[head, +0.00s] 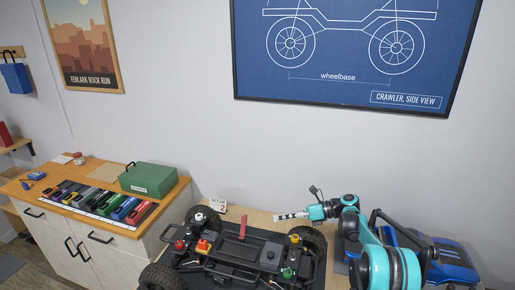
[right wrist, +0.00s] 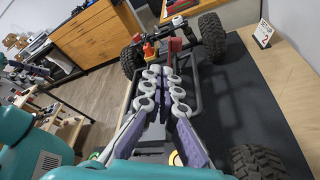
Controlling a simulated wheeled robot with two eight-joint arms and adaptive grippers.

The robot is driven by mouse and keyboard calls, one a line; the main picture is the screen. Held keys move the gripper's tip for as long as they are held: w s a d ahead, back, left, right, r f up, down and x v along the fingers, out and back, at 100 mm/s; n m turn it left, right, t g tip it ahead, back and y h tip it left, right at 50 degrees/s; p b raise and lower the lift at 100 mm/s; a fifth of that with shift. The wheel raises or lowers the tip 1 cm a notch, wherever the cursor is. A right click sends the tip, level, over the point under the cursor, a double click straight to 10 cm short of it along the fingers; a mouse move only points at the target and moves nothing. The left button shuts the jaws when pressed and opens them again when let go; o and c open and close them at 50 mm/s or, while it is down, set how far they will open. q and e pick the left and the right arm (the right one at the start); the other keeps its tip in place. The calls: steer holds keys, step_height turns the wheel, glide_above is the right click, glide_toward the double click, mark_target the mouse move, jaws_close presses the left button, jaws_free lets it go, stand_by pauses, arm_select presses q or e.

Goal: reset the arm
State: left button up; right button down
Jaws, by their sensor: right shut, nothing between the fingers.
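My right gripper (head: 280,217) hangs above the back of the crawler chassis, on a teal arm that comes in from the right. In the right wrist view my right gripper (right wrist: 168,72) shows grey ringed links and purple finger sides. Its fingers are together with nothing between them. The black crawler chassis (head: 240,252) stands on the bench with big knobbly tyres and a red upright bar. The chassis (right wrist: 198,105) also shows beyond the fingers in the wrist view. My left gripper is not recognisable in either view.
A blue crawler body (head: 450,255) lies at the right, partly behind my arm. A small number card (head: 218,205) stands behind the chassis. A wooden-topped cabinet (head: 75,165) at the left carries a green box (head: 152,180) and a tray of coloured items. The wall closes the back.

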steer(key=s+a+r+n+t+h+b, duration=0.1)
steer(key=s+r+n+h, duration=0.25)
steer(key=s+n, duration=0.4)
steer(key=s+r+n+t+h+b, duration=0.15)
steer(key=s+n+h, duration=0.35)
steer(key=s, duration=0.5)
steer(key=s+d+f+n+t+h, duration=0.1)
steer(key=s+d+f+n+h, duration=0.2)
steer(key=s+n, duration=0.4)
steer(key=s+d+f+n+t+h+b, duration=0.1)
steer(key=s+d+f+n+t+h, duration=0.1)
steer(key=s+n, duration=0.5)
steer(key=s+d+f+h, duration=0.1)
steer(key=s+d+f, duration=0.1)
steer(key=s, duration=0.3)
steer(key=shift+d, duration=0.45)
steer(key=shift+n, duration=0.25)
